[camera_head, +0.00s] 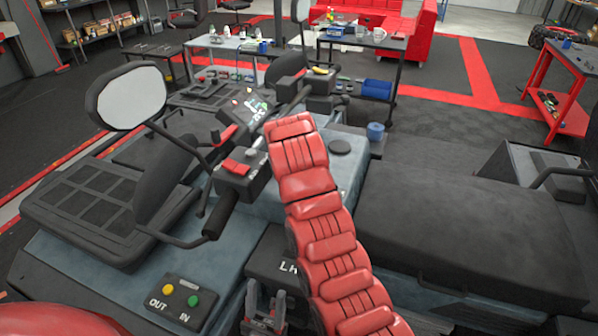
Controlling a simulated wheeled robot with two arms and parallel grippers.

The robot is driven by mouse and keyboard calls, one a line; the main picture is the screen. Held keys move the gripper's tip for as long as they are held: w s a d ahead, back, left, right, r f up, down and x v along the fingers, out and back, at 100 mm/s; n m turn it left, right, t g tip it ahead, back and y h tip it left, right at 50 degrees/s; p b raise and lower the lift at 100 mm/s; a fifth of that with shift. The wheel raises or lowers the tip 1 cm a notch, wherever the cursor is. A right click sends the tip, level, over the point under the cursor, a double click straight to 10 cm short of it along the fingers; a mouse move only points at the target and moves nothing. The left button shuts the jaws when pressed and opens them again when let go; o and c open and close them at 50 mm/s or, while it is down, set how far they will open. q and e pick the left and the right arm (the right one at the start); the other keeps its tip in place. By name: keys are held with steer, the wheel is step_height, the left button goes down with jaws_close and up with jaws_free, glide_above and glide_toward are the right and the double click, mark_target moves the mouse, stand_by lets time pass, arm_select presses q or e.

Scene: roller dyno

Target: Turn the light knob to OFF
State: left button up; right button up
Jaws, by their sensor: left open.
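I cannot single out the light knob for sure. A dark control pod (241,172) with a red part on top and small white markings sits on the near handlebar. Small coloured controls show on the vehicle's dash (254,104) farther off. Their labels are too small to read. My right gripper is not in view.
A mirror (128,97) and the near handlebar grip (221,214) stick out on the left. A box with OUT and IN buttons (181,300) lies lower left. Tables and red floor lines are behind.

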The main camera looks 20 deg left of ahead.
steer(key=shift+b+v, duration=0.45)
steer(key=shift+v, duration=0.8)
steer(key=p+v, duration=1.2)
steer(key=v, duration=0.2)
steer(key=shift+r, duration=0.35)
